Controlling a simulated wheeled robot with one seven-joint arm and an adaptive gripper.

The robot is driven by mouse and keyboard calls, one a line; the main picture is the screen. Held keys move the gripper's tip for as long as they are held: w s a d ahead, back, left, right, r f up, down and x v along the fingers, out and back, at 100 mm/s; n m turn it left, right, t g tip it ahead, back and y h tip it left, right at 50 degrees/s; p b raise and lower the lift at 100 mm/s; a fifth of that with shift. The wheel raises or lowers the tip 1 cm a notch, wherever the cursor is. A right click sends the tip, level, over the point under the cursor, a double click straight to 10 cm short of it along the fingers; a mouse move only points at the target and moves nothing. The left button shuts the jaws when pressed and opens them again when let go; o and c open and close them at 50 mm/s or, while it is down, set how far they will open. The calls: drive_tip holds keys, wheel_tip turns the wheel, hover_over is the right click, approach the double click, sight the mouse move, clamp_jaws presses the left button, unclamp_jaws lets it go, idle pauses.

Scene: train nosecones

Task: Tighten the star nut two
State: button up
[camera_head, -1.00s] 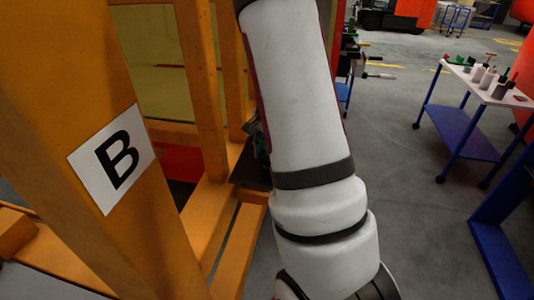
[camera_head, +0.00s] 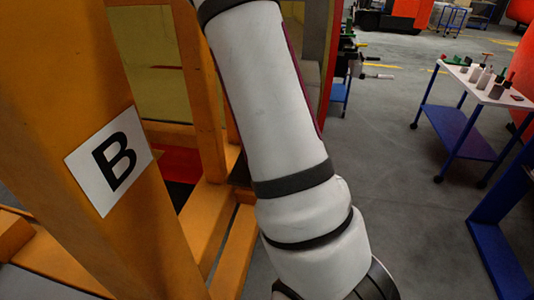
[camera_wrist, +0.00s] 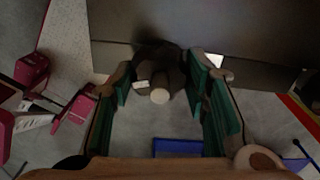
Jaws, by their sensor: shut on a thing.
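A dark star nut (camera_wrist: 158,62) sits at the top middle of the wrist view, against a dark beam. A pale round stud end (camera_wrist: 160,96) shows at its near side, with a small white tag beside it. My gripper (camera_wrist: 166,84) has green-padded fingers on both sides of the nut and is shut on it. The finger contact is dim and partly hidden. No number shows on the nut, so I cannot tell which one it is. In the head view my arm hides the gripper and the nut.
An orange frame post carries a white "B" sign (camera_head: 109,161) at left in the head view. A blue-and-white trolley (camera_head: 476,100) with bottles stands at right. Grey floor between is clear. Pink-red items (camera_wrist: 33,70) lie at left in the wrist view.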

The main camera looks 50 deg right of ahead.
drive_tip(key=shift+m, duration=0.8)
drive_tip(key=o, duration=1.1)
drive_tip(key=shift+o, duration=0.2)
wheel_tip(320, 180, up, 12)
drive_tip(key=shift+a, duration=0.1)
